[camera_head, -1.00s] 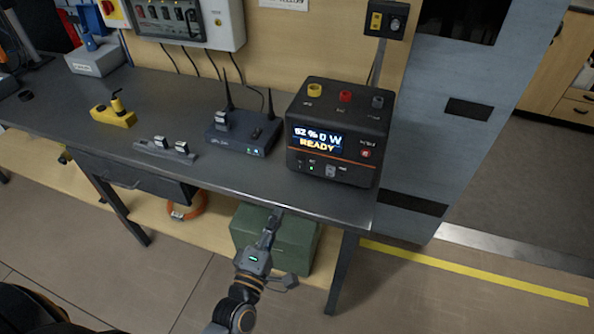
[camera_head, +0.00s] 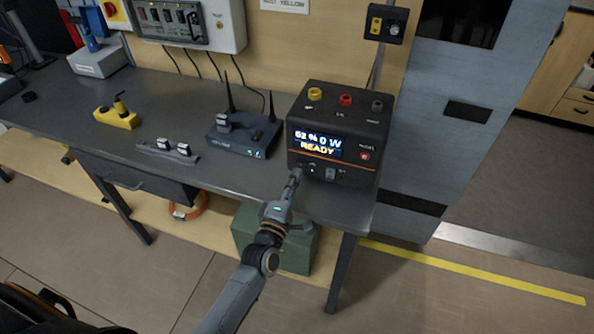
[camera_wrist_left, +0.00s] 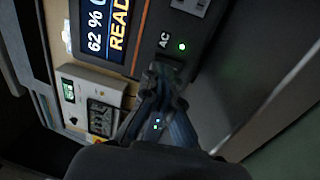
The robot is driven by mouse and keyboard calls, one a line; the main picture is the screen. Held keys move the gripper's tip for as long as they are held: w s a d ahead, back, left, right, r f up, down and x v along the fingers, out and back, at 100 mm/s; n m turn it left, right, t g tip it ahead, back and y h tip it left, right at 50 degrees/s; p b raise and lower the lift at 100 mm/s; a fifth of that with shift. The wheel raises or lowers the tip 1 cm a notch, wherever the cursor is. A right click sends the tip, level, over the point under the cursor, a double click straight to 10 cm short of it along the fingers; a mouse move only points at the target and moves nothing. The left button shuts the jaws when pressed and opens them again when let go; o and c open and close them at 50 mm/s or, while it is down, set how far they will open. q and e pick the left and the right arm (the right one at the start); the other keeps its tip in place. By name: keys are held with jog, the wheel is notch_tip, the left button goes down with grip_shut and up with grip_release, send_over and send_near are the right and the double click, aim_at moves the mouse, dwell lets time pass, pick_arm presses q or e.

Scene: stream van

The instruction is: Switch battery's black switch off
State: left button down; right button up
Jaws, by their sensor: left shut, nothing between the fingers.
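The battery (camera_head: 332,178) is a black box at the right end of the workbench, and its lit screen (camera_head: 318,143) reads "62 % 0 W READY". My left gripper (camera_head: 296,174) is shut and empty, with its fingertips at the lower left of the battery's front. In the left wrist view the fingertips (camera_wrist_left: 160,74) are right by the panel beside the "AC" label (camera_wrist_left: 165,40) and a lit green lamp (camera_wrist_left: 183,47). The black switch is largely hidden behind the dark fingertips, so its position and any contact cannot be told. My right gripper is not in view.
A router (camera_head: 240,138) with two antennas stands left of the battery on the workbench (camera_head: 215,185). A yellow block (camera_head: 116,118) and a grey strip (camera_head: 166,152) lie farther left. A grey cabinet (camera_head: 450,150) stands right of the bench. A green box (camera_head: 245,232) is below.

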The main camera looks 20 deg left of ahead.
aim_at(301, 166)
pick_arm(q)
jog(key=shift+w, duration=0.95)
jog(key=shift+r, duration=0.1)
jog(key=shift+w+r, duration=0.15)
jog(key=shift+w, duration=0.1)
jog(key=shift+s, duration=0.1)
